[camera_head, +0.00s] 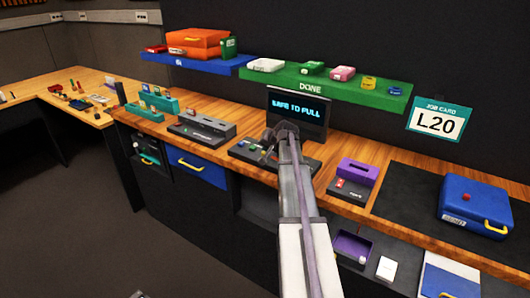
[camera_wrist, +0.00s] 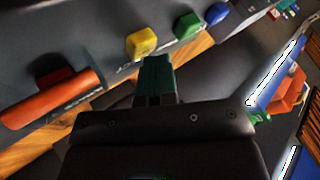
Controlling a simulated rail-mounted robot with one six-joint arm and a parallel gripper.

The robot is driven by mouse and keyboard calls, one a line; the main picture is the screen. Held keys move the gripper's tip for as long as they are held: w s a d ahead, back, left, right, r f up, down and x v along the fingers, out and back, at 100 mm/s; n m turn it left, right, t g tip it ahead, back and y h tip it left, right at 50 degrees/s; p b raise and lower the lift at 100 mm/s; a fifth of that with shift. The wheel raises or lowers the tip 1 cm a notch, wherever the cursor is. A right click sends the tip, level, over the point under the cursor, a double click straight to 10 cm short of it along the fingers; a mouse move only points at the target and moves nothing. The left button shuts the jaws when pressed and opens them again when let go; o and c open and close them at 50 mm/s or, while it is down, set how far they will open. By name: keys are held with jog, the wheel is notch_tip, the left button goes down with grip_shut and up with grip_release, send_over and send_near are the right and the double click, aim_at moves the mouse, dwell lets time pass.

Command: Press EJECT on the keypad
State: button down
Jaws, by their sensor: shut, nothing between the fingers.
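The keypad panel (camera_head: 243,151) sits on the wooden bench below a screen (camera_head: 312,108) reading "SAFE TO PULL". My arm partly covers it.
A grey device (camera_head: 203,131) stands left of the keypad and a purple-topped box (camera_head: 357,172) to the right. A blue case (camera_head: 475,207) sits on a dark mat farther right. A green shelf marked DONE (camera_head: 325,85) overhangs the back. The bench has bare wood between devices.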

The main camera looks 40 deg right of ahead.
jog(key=shift+r+p, duration=0.65)
jog(key=shift+r, duration=0.15)
notch_tip(320, 180, up, 5)
jog(key=p, duration=0.5)
jog(key=shift+r, duration=0.15)
